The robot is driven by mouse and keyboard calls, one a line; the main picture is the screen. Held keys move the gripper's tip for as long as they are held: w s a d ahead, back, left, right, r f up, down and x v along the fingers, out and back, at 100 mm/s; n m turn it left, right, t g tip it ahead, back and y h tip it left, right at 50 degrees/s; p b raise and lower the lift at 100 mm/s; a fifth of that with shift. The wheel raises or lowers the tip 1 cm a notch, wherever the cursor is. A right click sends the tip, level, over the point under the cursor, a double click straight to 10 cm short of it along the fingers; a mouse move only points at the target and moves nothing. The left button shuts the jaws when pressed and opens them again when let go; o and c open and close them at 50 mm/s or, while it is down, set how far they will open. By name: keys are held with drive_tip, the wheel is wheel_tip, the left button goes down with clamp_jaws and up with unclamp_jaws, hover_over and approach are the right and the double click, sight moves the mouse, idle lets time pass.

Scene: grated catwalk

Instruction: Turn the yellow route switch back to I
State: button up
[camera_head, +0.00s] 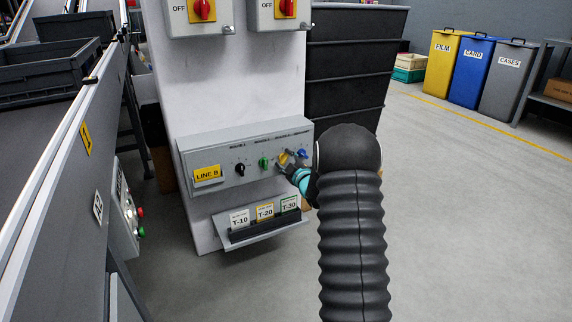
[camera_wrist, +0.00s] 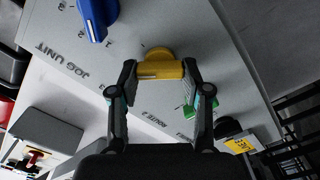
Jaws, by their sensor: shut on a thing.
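The yellow route switch (camera_wrist: 160,69) is a rotary knob on the sloped grey control panel (camera_head: 222,178). In the wrist view my gripper (camera_wrist: 160,72) has one finger on each side of the knob's bar and is shut on it. The bar lies level between the fingertips. In the head view the yellow switch (camera_head: 284,158) is partly covered by my gripper (camera_head: 293,166). Which mark the knob points to cannot be told, as the gripper hides part of its scale.
A blue knob (camera_wrist: 97,18) and a green knob (camera_wrist: 189,110) flank the switch. A black knob (camera_head: 240,169) and a LINE B label (camera_head: 207,174) are further left. A card rack (camera_head: 262,232) sits below the panel. A conveyor (camera_head: 62,150) stands left; open floor (camera_head: 455,220) lies right.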

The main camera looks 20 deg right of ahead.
drive_tip(key=n, duration=0.4)
drive_tip(key=shift+f+n, duration=0.1)
drive_tip(key=shift+n, duration=2)
drive_tip(key=o, duration=1.2)
drive_tip(key=shift+c, duration=0.2)
drive_tip(key=s, duration=1.2)
drive_tip(key=shift+d, duration=0.2)
